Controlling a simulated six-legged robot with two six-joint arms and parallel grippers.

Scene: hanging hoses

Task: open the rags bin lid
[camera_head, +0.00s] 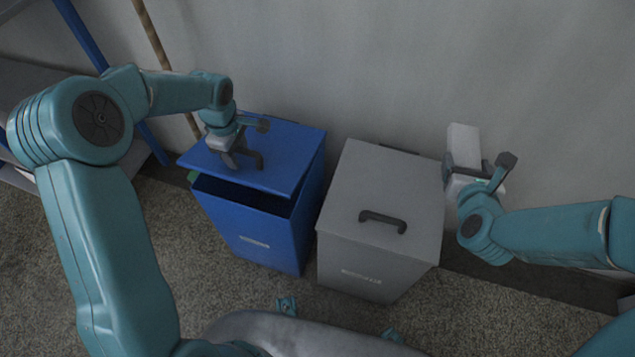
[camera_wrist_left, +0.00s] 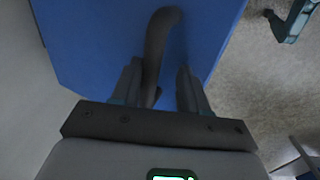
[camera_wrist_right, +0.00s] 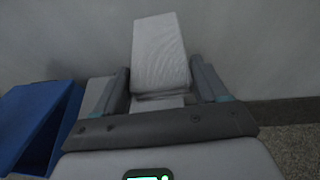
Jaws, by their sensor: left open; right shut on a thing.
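The blue bin (camera_head: 262,238) stands left of the grey bin, its label too small to read. Its blue lid (camera_head: 300,143) is tilted slightly up at the front, with a dark gap below. My left gripper (camera_head: 245,143) is open at the dark lid handle (camera_head: 253,160). In the left wrist view, the handle (camera_wrist_left: 164,25) runs between the spread fingers (camera_wrist_left: 158,78). My right gripper (camera_head: 477,168) is shut on a pale block (camera_head: 463,139), held up right of the grey bin; it also shows in the right wrist view (camera_wrist_right: 160,50).
The grey bin (camera_head: 365,258) is closed, with a dark handle (camera_head: 383,218) on its lid. A wall (camera_head: 330,60) stands close behind both bins. A blue pole and a brown pole (camera_head: 152,35) stand at the left. Carpet (camera_head: 215,275) lies in front.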

